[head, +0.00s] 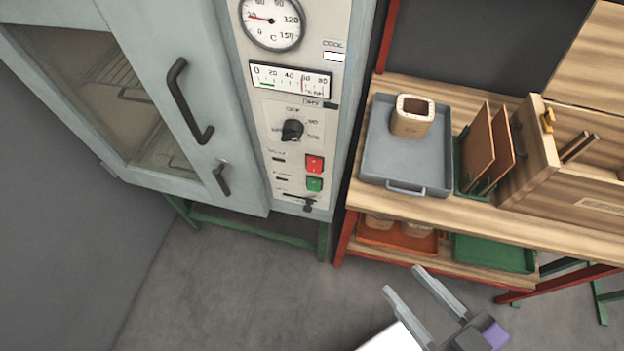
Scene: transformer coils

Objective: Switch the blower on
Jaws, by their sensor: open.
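A grey-green oven cabinet (229,95) stands at the left, with a control panel (272,105) on its right side. The panel carries a black rotary knob (292,130), a red button (314,164), a green button (314,184) and a small dark lever or slider (308,204) near the bottom. The small labels are too blurred to tell which control is the blower's. My gripper (402,280) is open and empty at the lower right, over the floor, well apart from the panel.
The oven door handle (186,100) and latch (221,179) stick out left of the panel. A wooden bench (465,212) to the right holds a grey tray (379,150) with a wooden coil former (411,118). Bare floor (235,290) lies in front of the oven.

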